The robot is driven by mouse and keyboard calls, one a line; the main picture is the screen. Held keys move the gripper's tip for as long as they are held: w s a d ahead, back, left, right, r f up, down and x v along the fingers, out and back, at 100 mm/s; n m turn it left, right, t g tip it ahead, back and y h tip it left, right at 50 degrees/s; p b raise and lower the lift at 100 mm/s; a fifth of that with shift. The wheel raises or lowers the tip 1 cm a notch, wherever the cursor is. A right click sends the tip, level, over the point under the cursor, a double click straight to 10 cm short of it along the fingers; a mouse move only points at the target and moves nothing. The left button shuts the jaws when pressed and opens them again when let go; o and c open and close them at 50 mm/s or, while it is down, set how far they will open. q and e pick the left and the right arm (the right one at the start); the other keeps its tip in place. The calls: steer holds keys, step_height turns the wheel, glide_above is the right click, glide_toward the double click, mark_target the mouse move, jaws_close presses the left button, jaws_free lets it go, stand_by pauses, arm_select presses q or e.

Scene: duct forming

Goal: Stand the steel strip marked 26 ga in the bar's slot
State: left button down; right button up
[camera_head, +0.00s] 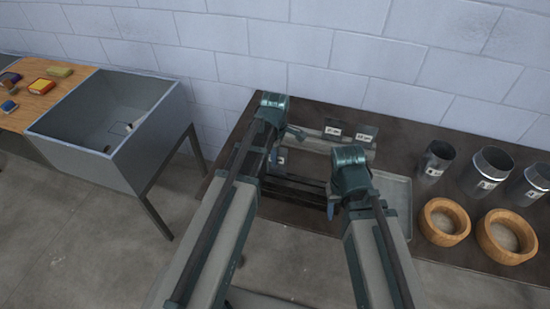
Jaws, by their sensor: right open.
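Two small labelled plates stand at the back of the dark bench, a left one (333,131) and a right one (364,137). Their print is too small to read, so I cannot tell which strip is marked 26 ga. A pale long bar (312,143) lies by them; its slot cannot be made out. Another pale label (281,160) shows beside my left arm, partly hidden. My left gripper (290,133) is at the bar's left end, mostly hidden by its wrist; its jaws are unclear. My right gripper (331,207) is open, low over the bench's front, left of a grey tray.
The grey tray (398,193) lies partly behind my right arm. Metal cylinders (436,162) and wooden rings (444,221) stand on the right of the bench (400,142). Dark rails (292,186) lie between my arms. A grey sink (75,142) stands apart at left.

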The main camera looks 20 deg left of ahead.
arm_select(q)
steer(key=shift+f+b, duration=1.15)
steer(key=shift+f, duration=0.2)
steer(key=c, duration=1)
jaws_free()
steer(key=shift+r, duration=0.1)
step_height(320, 180, up, 14)
steer(key=p, duration=1.4)
steer(key=shift+f, duration=0.2)
